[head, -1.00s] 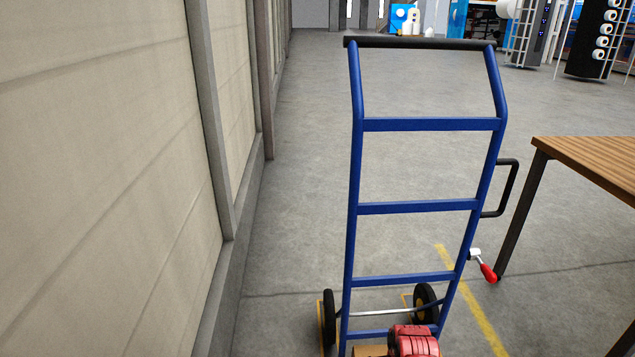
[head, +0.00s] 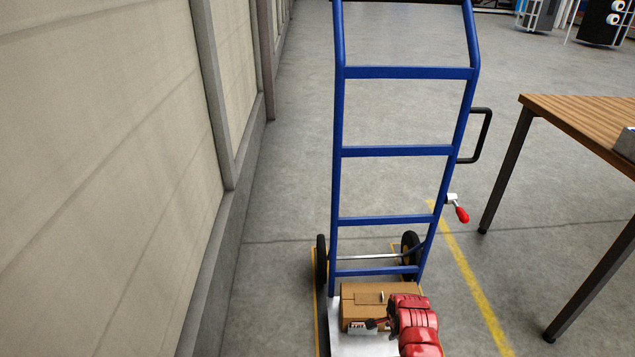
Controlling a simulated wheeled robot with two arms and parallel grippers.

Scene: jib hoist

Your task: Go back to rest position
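My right gripper (head: 375,324) shows low in the head view, at the front of a brown cardboard box (head: 365,295). My red arm comes in from the bottom edge and covers the box's right side. The gripper's fingers are dark and small, and I cannot tell whether they are open or shut. The box sits on the metal toe plate (head: 350,345) of a blue hand truck (head: 400,152), which stands upright. My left gripper is not in view.
A wooden table (head: 580,120) with dark legs stands at the right, with a grey object (head: 626,143) on its edge. A red-handled crank (head: 461,213) sticks out from the hand truck's right side. A panelled wall (head: 100,170) runs along the left. Open floor lies behind the truck.

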